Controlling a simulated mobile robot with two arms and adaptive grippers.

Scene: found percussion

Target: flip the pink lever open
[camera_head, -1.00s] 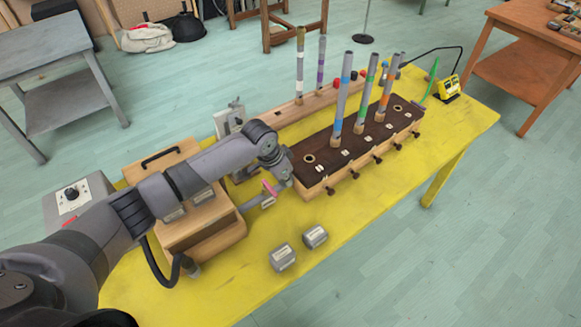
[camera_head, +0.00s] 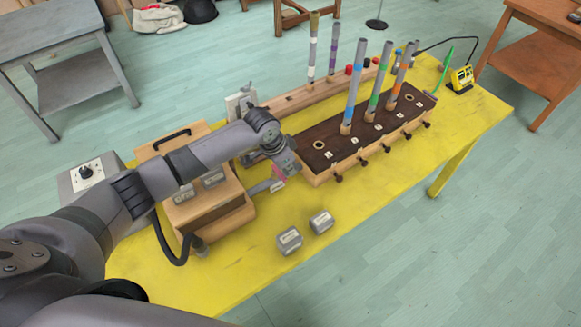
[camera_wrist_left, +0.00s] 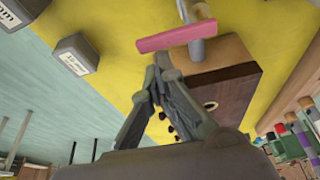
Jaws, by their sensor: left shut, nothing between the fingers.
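The pink lever (camera_head: 279,173) sticks up at the end of a grey bar, beside the left end of the dark-topped wooden block. In the left wrist view the pink lever (camera_wrist_left: 178,36) is a long bar lying across a grey post, just beyond my fingertips. My left gripper (camera_head: 290,166) is beside the lever and partly covers it in the head view. In the left wrist view my left gripper (camera_wrist_left: 157,72) is shut and empty, its tips close to the lever's lower edge. I cannot tell whether they touch. My right gripper is not in view.
The wooden block (camera_head: 365,136) holds upright coloured tubes. A wooden box with a black handle (camera_head: 172,140) stands left of the lever. Two grey weights (camera_head: 289,240) lie in front. The yellow table (camera_head: 370,205) is clear at front right.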

